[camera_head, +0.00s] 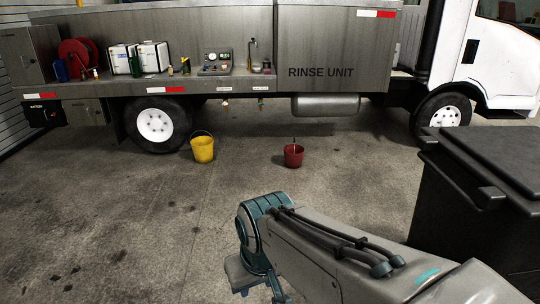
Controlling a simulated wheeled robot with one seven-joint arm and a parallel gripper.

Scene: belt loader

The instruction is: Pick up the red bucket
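The red bucket (293,157) stands upright on the concrete floor in front of the truck, right of the picture's middle line. Something thin, perhaps its handle, shows at its rim. A yellow bucket (203,149) stands to its left, with a raised handle. My arm reaches in from the lower right and bends down at its teal joint. My gripper is not clearly visible; only parts of the arm's end show near the bottom edge. The arm is in the foreground, well short of the red bucket, and nothing hides the bucket.
A truck marked RINSE UNIT (322,50) stands across the back, with a shelf of bottles, a red hose reel (74,58) and a tap. A dark lidded bin (470,215) blocks the right side.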

